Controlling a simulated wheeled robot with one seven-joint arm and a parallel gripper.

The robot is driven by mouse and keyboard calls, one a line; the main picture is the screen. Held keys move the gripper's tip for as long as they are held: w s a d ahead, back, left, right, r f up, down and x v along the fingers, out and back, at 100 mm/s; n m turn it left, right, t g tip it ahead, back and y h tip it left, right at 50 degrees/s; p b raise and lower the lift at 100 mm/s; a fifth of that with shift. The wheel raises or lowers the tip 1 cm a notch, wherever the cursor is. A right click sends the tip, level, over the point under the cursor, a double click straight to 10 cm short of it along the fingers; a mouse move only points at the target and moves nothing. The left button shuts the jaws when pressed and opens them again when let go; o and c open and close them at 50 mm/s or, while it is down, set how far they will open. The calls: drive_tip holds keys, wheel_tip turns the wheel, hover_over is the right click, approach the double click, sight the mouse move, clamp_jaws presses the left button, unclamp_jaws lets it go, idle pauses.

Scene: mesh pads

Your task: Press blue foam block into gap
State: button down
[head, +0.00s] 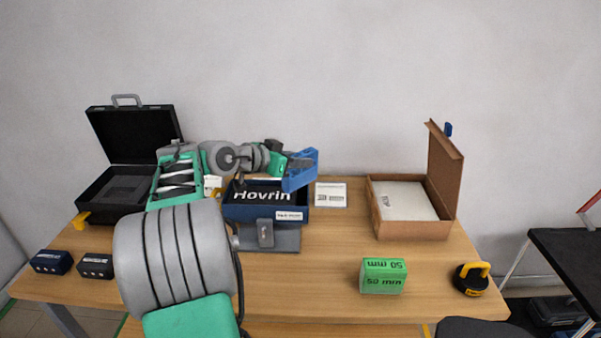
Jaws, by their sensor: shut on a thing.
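My gripper (299,164) is shut on the blue foam block (298,181). It holds the block tilted, at the right end of the dark blue box (240,211) marked "Hovrin". The block's lower end overlaps the box's right rim in the picture. I cannot tell whether it touches the box or is above it. The box is open at the top, and its inside shows only in part behind the front wall. No gap shows clearly; my arm and the block hide part of the view there.
A grey plate (284,240) with a clasp lies in front of the box. An open black case (98,205) stands left, an open cardboard box (412,230) right. A green "50 mm" block (383,277) and a black-yellow round tool (472,279) sit front right. The table's middle right is clear.

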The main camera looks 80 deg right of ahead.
sight(301, 174)
drive_tip(key=f, duration=0.1)
drive_tip(key=d+f, duration=0.1)
drive_tip(key=f, duration=0.2)
drive_tip(key=shift+s+d+f+p, duration=0.15)
drive_tip(key=shift+d+f+p, duration=0.05)
drive_tip(key=shift+d+p, duration=0.1)
drive_tip(key=shift+f+b, duration=0.5)
drive_tip(key=shift+f, duration=0.1)
drive_tip(key=c, duration=1.1)
unclamp_jaws()
drive_tip(key=shift+c, duration=0.2)
drive_tip(key=shift+r, duration=0.1)
